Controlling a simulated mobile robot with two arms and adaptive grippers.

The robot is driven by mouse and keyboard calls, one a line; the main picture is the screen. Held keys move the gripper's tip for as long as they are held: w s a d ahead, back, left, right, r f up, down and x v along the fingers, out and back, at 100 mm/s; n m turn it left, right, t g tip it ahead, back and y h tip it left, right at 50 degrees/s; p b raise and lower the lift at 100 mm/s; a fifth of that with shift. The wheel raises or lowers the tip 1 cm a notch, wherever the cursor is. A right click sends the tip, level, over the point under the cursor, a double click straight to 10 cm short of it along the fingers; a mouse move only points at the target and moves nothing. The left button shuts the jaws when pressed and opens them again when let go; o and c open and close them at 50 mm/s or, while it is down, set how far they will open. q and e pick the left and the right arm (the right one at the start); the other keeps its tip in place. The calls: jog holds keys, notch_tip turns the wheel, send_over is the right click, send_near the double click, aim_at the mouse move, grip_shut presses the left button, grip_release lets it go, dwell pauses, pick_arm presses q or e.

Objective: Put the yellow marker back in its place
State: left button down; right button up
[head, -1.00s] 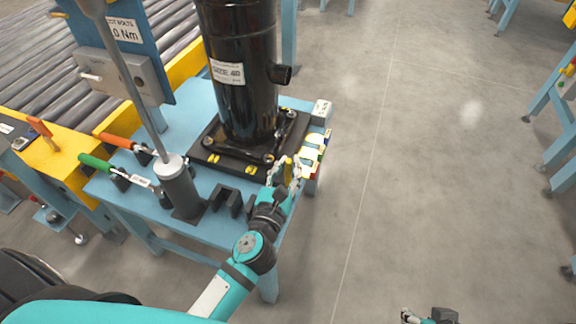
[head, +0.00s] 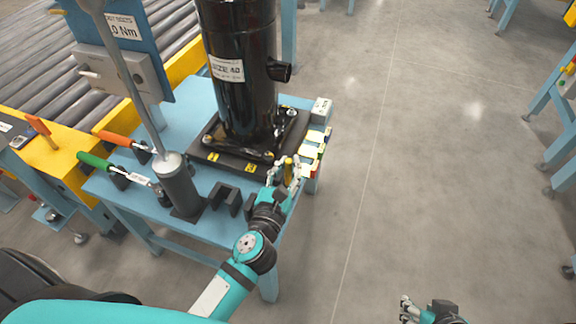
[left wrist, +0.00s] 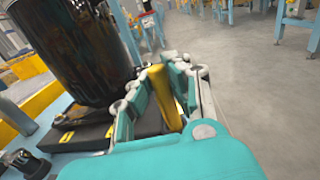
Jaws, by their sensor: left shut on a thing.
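The yellow marker (head: 288,169) is held upright between the fingers of my left gripper (head: 283,172), at the right front of the blue table. In the left wrist view the marker (left wrist: 164,95) stands tilted between the two finger pads of my left gripper (left wrist: 160,98), which are shut on it.
A tall black compressor (head: 240,80) stands on a black base behind my left gripper; it is close in the wrist view. A grey cylinder (head: 178,185), a dark bracket (head: 228,198) and green and orange handled tools stand to the left. Floor to the right is clear.

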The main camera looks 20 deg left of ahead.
pick_arm(q)
jog(key=shift+f, duration=0.1)
jog(key=c, duration=1.2)
grip_release()
jog(key=shift+c, duration=0.2)
jog(key=s, duration=1.2)
jog(key=shift+d, duration=0.15)
